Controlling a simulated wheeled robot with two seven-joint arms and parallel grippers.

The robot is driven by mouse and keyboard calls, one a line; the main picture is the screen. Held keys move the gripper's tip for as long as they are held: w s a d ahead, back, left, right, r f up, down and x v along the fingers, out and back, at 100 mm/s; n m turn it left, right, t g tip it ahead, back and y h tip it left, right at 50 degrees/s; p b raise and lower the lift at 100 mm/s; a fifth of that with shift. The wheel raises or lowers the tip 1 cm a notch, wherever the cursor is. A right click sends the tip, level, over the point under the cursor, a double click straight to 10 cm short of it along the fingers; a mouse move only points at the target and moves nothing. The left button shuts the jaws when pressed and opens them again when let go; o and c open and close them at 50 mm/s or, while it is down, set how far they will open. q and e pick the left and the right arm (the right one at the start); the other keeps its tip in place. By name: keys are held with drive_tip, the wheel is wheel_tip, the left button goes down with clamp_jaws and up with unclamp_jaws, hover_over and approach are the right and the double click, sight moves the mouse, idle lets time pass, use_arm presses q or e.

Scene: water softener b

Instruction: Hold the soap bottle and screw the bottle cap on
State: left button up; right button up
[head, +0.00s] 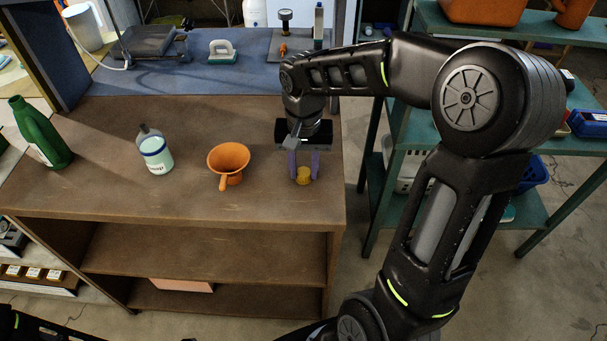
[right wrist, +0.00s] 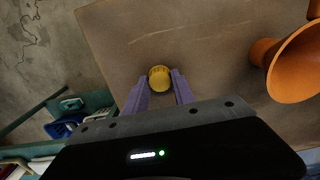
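A small yellow bottle cap (head: 303,175) lies near the bench's right edge. My right gripper (head: 303,170) points down over the cap with its purple fingers spread on either side. In the right wrist view the cap (right wrist: 159,78) shows between the fingertips (right wrist: 159,80), with narrow gaps at its sides. My left gripper is out of view; only a dark piece of my body shows at the bottom left.
An orange funnel (head: 228,160) stands between the bottle and the cap; it also shows in the right wrist view (right wrist: 296,62). A green bottle (head: 40,135) stands at the far left. Teal shelving (head: 410,115) is right of the bench. The bench front is clear.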

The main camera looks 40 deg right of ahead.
sight(303, 172)
clamp_jaws()
drive_tip(key=shift+r, duration=0.1)
wheel_tip(303, 172, up, 4)
drive_tip(key=p, duration=0.3)
drive_tip(key=shift+r, duration=0.15)
drive_tip(key=shift+w+a, duration=0.1)
